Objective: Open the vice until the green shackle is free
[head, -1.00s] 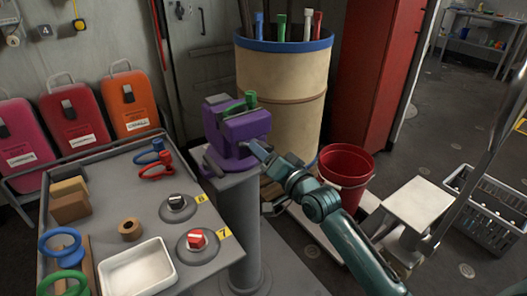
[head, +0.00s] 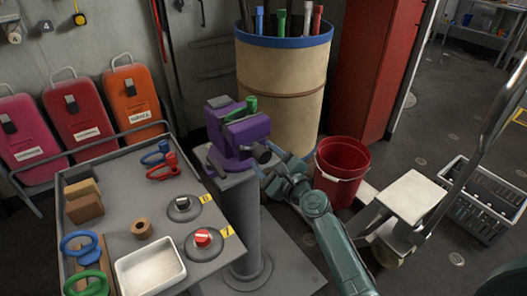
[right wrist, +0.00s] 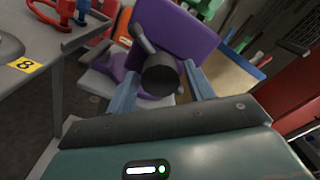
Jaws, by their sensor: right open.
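The purple vice (head: 245,140) stands on a grey pedestal (head: 238,215). The green shackle (head: 240,108) sits at the top of its jaws, its lower part hidden. The vice's dark round screw end (head: 262,152) faces my right gripper (head: 270,166). In the right wrist view, the open fingers of my right gripper (right wrist: 162,92) lie on either side of the dark screw end (right wrist: 160,76), with visible gaps. A short grey handle (right wrist: 143,38) slants up from it. The purple vice body (right wrist: 175,35) is behind. My left gripper is out of view.
A grey bench (head: 110,200) with loops, blocks and a white tray (head: 150,268) stands left of the pedestal. A tan barrel (head: 285,90) is behind the vice. A red bucket (head: 341,172) and a trolley (head: 410,200) stand to the right.

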